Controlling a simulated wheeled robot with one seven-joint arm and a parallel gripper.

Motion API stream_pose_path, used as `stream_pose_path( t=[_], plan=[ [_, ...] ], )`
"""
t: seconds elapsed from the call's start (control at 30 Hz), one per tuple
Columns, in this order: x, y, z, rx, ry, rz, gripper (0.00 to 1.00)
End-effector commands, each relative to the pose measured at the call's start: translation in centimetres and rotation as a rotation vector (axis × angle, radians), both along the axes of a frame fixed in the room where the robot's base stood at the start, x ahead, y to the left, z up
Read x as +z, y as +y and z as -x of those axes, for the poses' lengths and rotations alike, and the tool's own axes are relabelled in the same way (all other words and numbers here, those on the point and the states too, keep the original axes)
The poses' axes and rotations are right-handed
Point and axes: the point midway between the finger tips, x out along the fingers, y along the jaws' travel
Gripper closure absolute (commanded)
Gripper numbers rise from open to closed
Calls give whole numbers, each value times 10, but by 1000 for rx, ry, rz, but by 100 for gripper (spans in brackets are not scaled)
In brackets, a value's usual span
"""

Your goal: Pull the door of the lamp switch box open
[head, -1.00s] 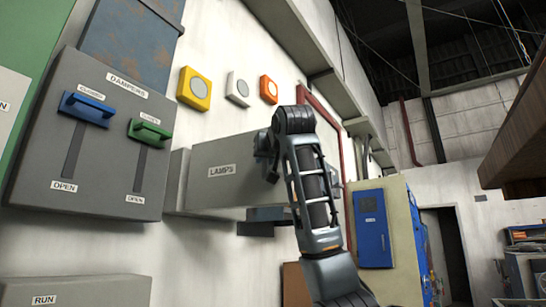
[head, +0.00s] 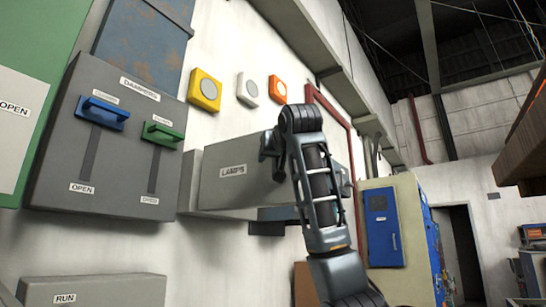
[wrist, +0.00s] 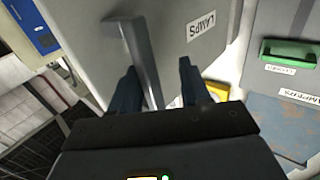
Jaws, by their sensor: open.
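The lamp switch box (head: 222,188) is a grey box on the white wall with a LAMPS label on its door. In the wrist view its door (wrist: 180,50) fills the upper middle, with an upright grey bar handle (wrist: 143,55). My gripper (wrist: 158,65) is open, with one dark finger on each side of the handle's lower part. Whether a finger touches the handle I cannot tell. No clear gap shows at the door's edge. In the head view my arm hides the handle and most of the gripper.
The dampers panel (head: 60,165) with blue and green levers is left of the box. A RUN box (head: 100,290) sits below it. Yellow, white and orange round-faced units (head: 205,90) are above. A cream cabinet with a blue door (head: 383,228) stands to the right.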

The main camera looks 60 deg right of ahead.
Motion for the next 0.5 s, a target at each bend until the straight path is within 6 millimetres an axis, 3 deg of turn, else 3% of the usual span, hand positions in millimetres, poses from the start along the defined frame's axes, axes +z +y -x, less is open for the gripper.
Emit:
stream_pose_path(
  t=[0.27, 0.5],
  plan=[
    [-2, 1, 1, 0, 2, -2, 57],
    [-2, 22, 25, 1, -3, 0, 57]
  ],
)
